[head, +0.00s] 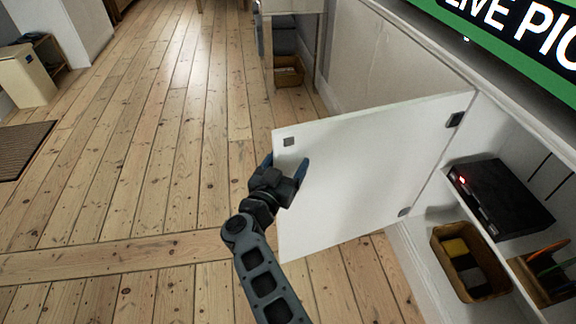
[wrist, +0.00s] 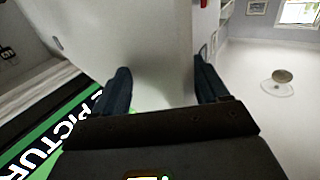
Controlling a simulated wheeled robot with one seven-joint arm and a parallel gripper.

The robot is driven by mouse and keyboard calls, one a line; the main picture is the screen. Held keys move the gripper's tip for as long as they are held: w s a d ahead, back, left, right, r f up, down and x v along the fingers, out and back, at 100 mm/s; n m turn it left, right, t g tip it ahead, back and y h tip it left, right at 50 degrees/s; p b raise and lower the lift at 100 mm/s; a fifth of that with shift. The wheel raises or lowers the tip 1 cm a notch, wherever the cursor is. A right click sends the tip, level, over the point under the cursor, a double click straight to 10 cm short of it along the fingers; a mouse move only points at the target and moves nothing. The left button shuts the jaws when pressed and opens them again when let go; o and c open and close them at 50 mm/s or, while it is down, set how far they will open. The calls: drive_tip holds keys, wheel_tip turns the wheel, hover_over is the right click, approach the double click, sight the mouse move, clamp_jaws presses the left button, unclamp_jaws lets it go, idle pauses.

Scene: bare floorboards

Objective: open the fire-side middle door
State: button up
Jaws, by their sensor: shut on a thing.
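The white cabinet door (head: 375,165) stands swung well out from the cabinet front, its hinges on the right side in the head view. My gripper (head: 286,168) is at the door's free edge, one dark finger on each side of the panel, shut on it. In the wrist view the door (wrist: 150,30) fills the upper middle, and the fingers of my gripper (wrist: 160,75) reach up to it. The exact contact is partly hidden by the fingers. A small dark square fitting (head: 289,142) sits near the door's upper free corner.
Inside the open cabinet are a black box (head: 505,195) with a red light, a basket (head: 465,262) with yellow and dark things, and upright coloured items (head: 548,265). A screen (head: 510,30) stands above. Floorboards (head: 140,150) to the left are clear.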

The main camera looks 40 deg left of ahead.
drive_tip(key=shift+w+d+r, duration=0.25)
drive_tip(key=shift+w, duration=0.15)
drive_tip(key=o, duration=1)
drive_tip(key=shift+c, duration=0.2)
drive_tip(key=c, duration=0.3)
drive_tip(key=shift+a+p+v, duration=0.15)
drive_tip(key=shift+p+v, duration=0.4)
drive_tip(key=shift+v, duration=1.5)
drive_tip(key=shift+a+p+v, duration=0.1)
drive_tip(key=shift+p+v, duration=0.45)
drive_tip(key=shift+v, duration=1.5)
drive_tip(key=shift+c, duration=0.9)
drive_tip(key=shift+f, duration=0.1)
